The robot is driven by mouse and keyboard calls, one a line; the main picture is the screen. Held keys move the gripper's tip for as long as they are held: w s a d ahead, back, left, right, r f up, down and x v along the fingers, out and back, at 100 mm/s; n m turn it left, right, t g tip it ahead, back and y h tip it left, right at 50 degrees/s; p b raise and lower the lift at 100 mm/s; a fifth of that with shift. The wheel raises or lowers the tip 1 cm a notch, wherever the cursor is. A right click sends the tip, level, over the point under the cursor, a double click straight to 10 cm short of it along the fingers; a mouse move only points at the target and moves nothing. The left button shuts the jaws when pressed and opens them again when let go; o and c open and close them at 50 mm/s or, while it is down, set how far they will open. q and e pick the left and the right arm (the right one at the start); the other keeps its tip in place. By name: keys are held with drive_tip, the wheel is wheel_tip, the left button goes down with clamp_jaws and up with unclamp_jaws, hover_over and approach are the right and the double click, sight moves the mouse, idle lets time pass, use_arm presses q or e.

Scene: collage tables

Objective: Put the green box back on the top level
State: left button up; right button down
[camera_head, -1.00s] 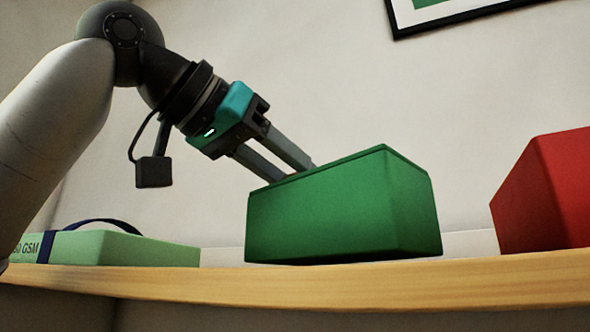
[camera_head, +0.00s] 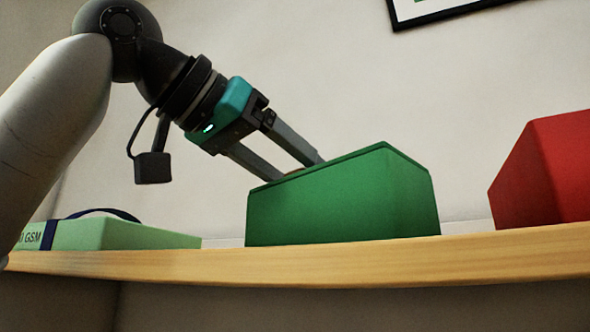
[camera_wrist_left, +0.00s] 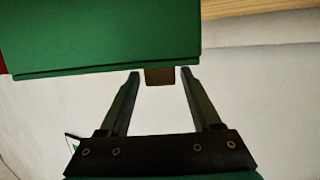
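The green box (camera_head: 340,200) stands upright on the wooden shelf (camera_head: 330,264), between a pale green box and a red box. It fills the top of the left wrist view (camera_wrist_left: 100,32). A small brown tab (camera_wrist_left: 160,77) sticks out from the box's edge. My left gripper (camera_head: 300,170) points down to the right at the upper left of the green box. In the left wrist view its fingers (camera_wrist_left: 160,73) are apart, one on each side of the tab, with narrow gaps to it. My right gripper is in neither view.
A pale green box (camera_head: 125,236) with a dark blue band lies at the left on the shelf. A red box (camera_head: 545,170) stands at the right, with a gap to the green box. A framed picture (camera_head: 440,12) hangs on the wall behind.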

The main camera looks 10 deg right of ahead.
use_arm(q)
drive_tip(key=shift+o, duration=0.7)
drive_tip(key=shift+f, duration=0.1)
